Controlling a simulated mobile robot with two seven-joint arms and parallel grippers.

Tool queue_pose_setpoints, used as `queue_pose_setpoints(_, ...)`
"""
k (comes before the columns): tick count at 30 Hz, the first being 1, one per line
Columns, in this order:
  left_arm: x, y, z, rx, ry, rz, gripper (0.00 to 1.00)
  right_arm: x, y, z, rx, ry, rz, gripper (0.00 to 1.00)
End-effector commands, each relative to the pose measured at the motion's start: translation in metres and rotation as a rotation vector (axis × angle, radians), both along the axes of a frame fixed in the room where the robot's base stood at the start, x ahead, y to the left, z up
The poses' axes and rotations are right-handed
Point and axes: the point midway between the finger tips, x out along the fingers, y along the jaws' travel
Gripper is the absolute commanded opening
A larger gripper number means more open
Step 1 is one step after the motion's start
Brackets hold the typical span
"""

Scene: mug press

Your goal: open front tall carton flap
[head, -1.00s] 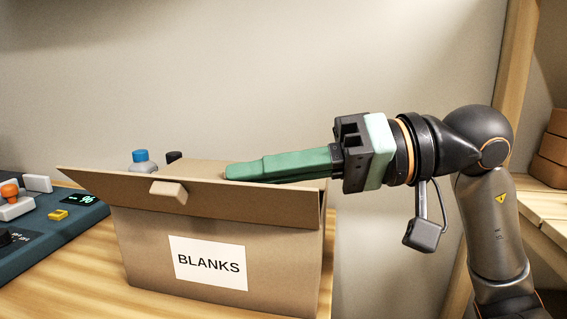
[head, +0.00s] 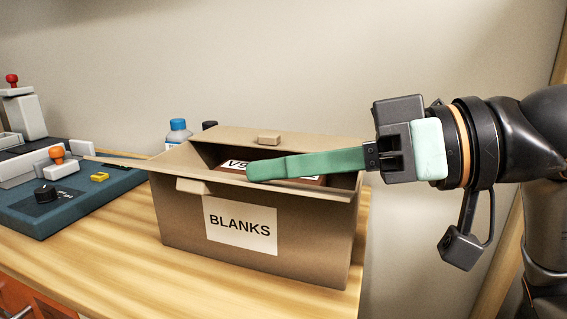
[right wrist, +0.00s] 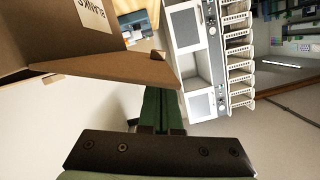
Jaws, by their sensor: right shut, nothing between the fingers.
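The tall carton (head: 310,235) stands on the bench, its BLANKS label facing me. Its front flap (head: 325,194) shows as a narrow strip along the top front edge, leaning outward, with a small tab (head: 193,186) on it. The top is open, and a labelled brown box (head: 232,165) shows inside. My right gripper (head: 250,172) is shut and empty. Its green fingers reach in from the right over the opening, tips just behind the front flap. In the right wrist view the flap (right wrist: 115,70) is beside the fingers (right wrist: 158,92); contact is unclear. My left gripper is out of view.
The carton's back flap (head: 290,147) stands up with its own tab. A blue-capped bottle (head: 177,133) and a dark-capped one are behind the carton. A blue-grey control panel (head: 40,215) with knobs sits at left. Bare bench (head: 120,240) lies before the carton.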

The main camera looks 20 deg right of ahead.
Motion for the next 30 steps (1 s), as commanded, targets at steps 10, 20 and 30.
queue_pose_setpoints(10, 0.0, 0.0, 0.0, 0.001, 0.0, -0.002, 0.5, 0.0, 0.0, 0.0, 0.0, 0.001, 0.0, 0.0)
queue_pose_setpoints(20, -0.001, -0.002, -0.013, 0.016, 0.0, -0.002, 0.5, -0.017, -0.034, 0.007, 0.002, 0.0, -0.005, 0.0)
queue_pose_setpoints(30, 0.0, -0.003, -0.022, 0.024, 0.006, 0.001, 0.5, -0.035, -0.064, 0.017, 0.0, -0.001, -0.001, 0.0)
